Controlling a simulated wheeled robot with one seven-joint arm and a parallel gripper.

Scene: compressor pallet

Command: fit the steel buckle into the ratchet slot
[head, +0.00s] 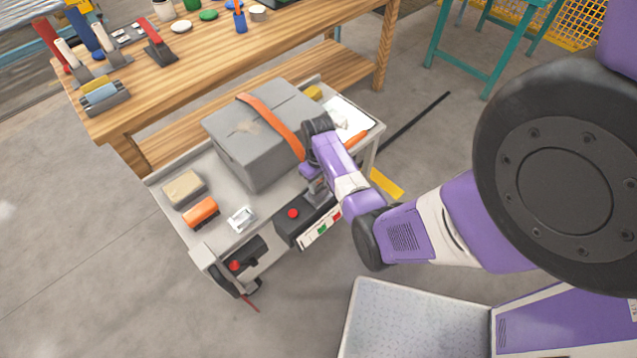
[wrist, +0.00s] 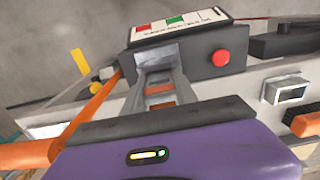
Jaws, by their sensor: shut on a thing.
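My gripper (wrist: 161,90) is shut on the steel buckle (wrist: 157,57), a grey metal piece between its fingertips in the wrist view. The buckle's far end is at the face of a dark box (wrist: 203,66) with a red button. Whether it is inside a slot there, I cannot tell; the fingers and buckle cover that spot. The dark box also shows in the head view (head: 309,221), at the cart's front edge, with my gripper (head: 317,190) just behind it. The orange strap (head: 266,119) runs over the grey case (head: 232,143) and down towards my gripper.
A wooden workbench (head: 200,62) stands behind.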

